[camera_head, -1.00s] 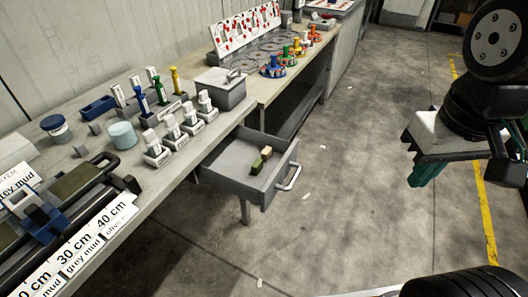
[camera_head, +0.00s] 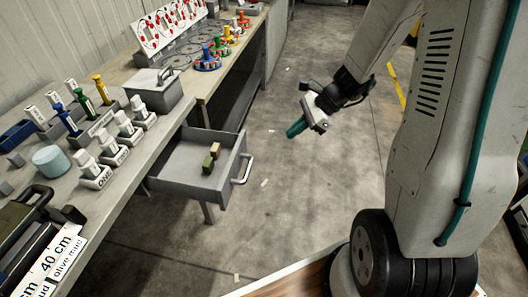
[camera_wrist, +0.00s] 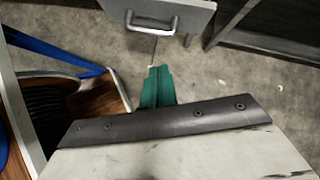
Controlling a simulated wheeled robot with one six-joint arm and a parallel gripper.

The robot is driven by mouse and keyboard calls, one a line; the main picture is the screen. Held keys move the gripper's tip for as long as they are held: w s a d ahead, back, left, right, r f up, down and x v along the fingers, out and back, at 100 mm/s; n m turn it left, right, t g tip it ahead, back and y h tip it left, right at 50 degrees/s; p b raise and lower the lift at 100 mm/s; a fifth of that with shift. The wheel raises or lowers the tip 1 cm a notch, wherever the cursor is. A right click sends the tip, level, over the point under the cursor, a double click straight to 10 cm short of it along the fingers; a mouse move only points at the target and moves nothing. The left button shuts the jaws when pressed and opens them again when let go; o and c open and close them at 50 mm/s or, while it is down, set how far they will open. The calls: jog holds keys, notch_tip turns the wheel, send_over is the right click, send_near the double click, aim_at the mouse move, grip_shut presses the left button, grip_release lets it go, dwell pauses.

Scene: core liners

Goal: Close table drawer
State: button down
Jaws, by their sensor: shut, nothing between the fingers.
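The table drawer (camera_head: 196,165) is grey and pulled out from under the table edge. Its handle (camera_head: 242,169) is a metal bar on the front panel, facing right. The drawer front (camera_wrist: 185,17) and handle also show at the top of the wrist view, ahead of my fingers. My gripper (camera_head: 294,130) has green fingers, shut and empty, in the air to the right of the drawer and apart from the handle. In the wrist view the fingers (camera_wrist: 157,85) lie together.
The table (camera_head: 130,178) carries labelled white pieces, a grey lidded box (camera_head: 154,92), a light-blue cylinder (camera_head: 51,160) and core liners at the front left. A board with red dots stands farther back. Floor (camera_head: 290,190) right of the drawer is open.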

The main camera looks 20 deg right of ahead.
jog(key=w+a+f+m, duration=0.1)
jog(key=w+a+f, duration=0.2)
jog(key=f, duration=0.3)
jog(key=w+a+f+m, duration=0.1)
jog(key=w+a+f, duration=0.1)
jog(key=a+f, duration=0.2)
jog(key=shift+w+f+m+t, duration=0.3)
jog(key=shift+w+f, duration=0.1)
jog(key=shift+f, duration=0.45)
